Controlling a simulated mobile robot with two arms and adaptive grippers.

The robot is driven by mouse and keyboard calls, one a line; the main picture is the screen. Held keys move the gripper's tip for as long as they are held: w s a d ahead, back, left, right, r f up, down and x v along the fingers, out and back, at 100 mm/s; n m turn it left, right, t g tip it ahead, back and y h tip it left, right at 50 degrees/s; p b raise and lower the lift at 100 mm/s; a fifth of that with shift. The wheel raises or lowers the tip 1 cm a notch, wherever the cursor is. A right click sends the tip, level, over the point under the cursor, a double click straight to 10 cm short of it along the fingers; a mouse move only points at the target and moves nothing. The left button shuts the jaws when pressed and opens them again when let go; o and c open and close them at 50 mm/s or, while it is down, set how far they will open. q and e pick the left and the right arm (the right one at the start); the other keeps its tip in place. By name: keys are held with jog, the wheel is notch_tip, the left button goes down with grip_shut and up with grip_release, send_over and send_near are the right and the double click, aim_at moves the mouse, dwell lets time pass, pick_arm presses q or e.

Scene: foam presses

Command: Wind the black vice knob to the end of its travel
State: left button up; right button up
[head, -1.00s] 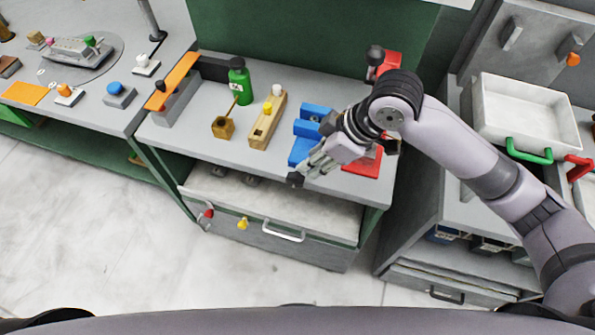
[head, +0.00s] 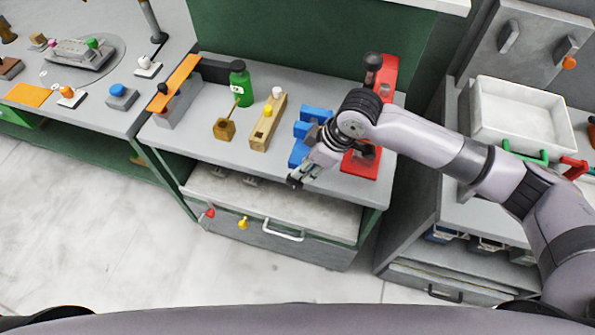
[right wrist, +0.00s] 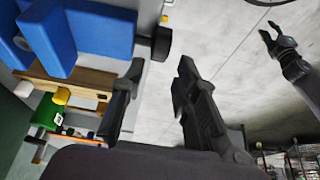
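The blue vice (head: 313,126) stands on the middle bench, partly covered by my right arm in the head view. It shows large at the upper left of the right wrist view (right wrist: 100,30). The black vice knob (right wrist: 157,42) sticks out from the vice's front on a short stem. My right gripper (right wrist: 162,64) is open, its fingers apart, with the knob just beyond the fingertips and nearer the left finger. In the head view the right gripper (head: 298,180) is at the bench's front edge. My left gripper (right wrist: 272,35) shows small in the right wrist view, its fingers apart.
A red press (head: 384,80) stands right of the vice, close to my right arm. A wooden block (head: 262,135) with a yellow knob, a green bottle (head: 240,85) and a small wooden pot (head: 224,130) stand to the left. Open floor lies in front.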

aim_at(295, 181)
jog(key=x, duration=0.6)
jog(key=shift+a+p, duration=0.1)
jog(key=shift+p, duration=0.2)
jog(key=shift+c, duration=0.2)
grip_shut()
